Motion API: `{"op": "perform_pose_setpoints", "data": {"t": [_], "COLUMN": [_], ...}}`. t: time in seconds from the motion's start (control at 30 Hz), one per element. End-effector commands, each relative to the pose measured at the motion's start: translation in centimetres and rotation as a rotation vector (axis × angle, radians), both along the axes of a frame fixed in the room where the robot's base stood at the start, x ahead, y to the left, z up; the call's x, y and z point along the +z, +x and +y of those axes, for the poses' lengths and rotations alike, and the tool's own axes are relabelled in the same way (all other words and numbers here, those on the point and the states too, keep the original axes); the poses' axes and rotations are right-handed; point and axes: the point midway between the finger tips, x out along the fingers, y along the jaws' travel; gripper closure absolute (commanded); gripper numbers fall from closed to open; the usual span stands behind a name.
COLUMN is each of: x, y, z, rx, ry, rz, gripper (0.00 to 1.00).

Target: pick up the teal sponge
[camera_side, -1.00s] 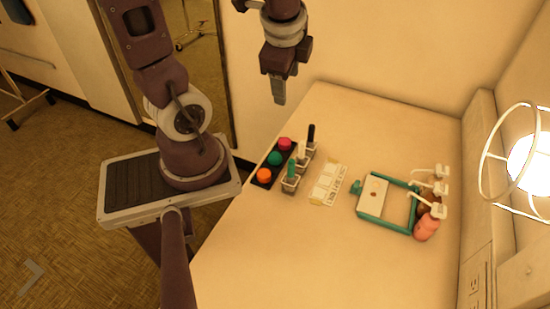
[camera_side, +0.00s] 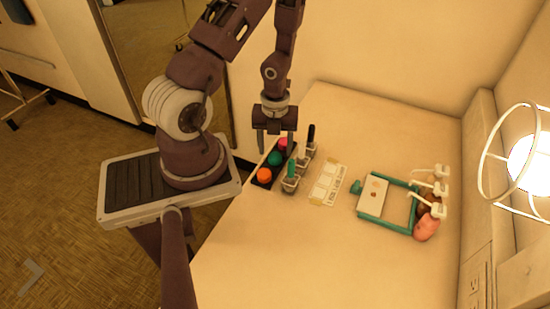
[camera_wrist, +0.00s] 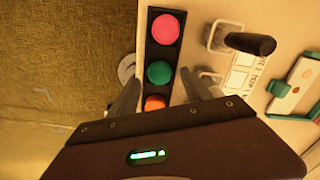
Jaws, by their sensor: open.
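The teal sponge (camera_side: 275,158) is a round piece in the middle of a narrow black tray (camera_side: 262,182). A pink-red sponge (camera_side: 282,144) and an orange sponge (camera_side: 264,175) lie on either side of it. In the wrist view the teal sponge (camera_wrist: 159,73) shows between my fingers, with the pink one (camera_wrist: 168,29) beyond it and the orange one (camera_wrist: 155,103) partly hidden by my gripper body. My gripper (camera_side: 275,148) is open and empty, pointing down above the tray. I cannot tell the exact height of its fingertips over the sponge.
A labelled card (camera_side: 327,184) and a teal frame (camera_side: 388,230) with a white plate lie further right. The front table is clear.

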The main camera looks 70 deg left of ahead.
Motion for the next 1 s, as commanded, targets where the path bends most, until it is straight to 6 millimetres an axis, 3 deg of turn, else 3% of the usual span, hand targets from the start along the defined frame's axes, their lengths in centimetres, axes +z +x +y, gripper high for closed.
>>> {"op": "perform_pose_setpoints", "data": {"t": [0.13, 0.4, 0.7, 1.0], "x": [-1.6, -1.8, -1.8, -1.7], "y": [-0.1, 0.0, 0.0, 0.0], "z": [0.0, 0.1, 0.1, 0.1], "rx": [0.001, 0.001, 0.002, 0.003], "ry": [0.000, 0.004, 0.004, 0.002], "rz": [0.005, -0.001, 0.000, 0.000], "gripper": [0.43, 0.43, 1.00, 1.00]}}
